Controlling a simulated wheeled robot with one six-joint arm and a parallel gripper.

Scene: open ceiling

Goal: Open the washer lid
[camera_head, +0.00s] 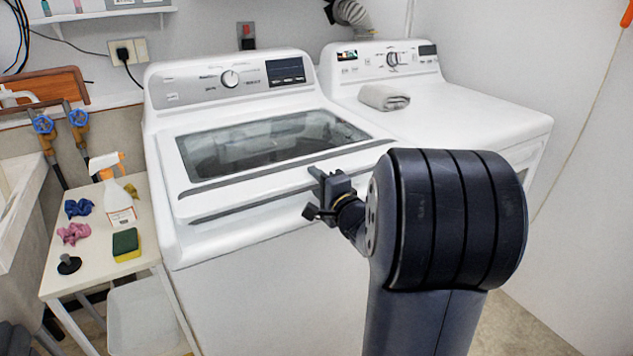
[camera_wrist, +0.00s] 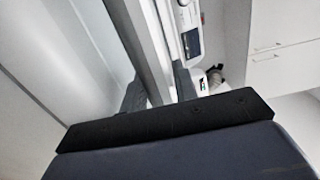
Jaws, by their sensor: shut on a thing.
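The white washer (camera_head: 260,290) stands in the middle of the head view, with its control panel at the back. Its lid (camera_head: 190,210) has a dark glass window (camera_head: 270,143) and looks slightly raised at the front edge. My gripper (camera_head: 322,178) is at the lid's front edge, right of centre, and is shut on that edge. My arm hides the front right part of the washer.
A small table (camera_head: 85,275) at left holds a spray bottle (camera_head: 118,200), a sponge (camera_head: 126,244) and cloths. A wall is at right.

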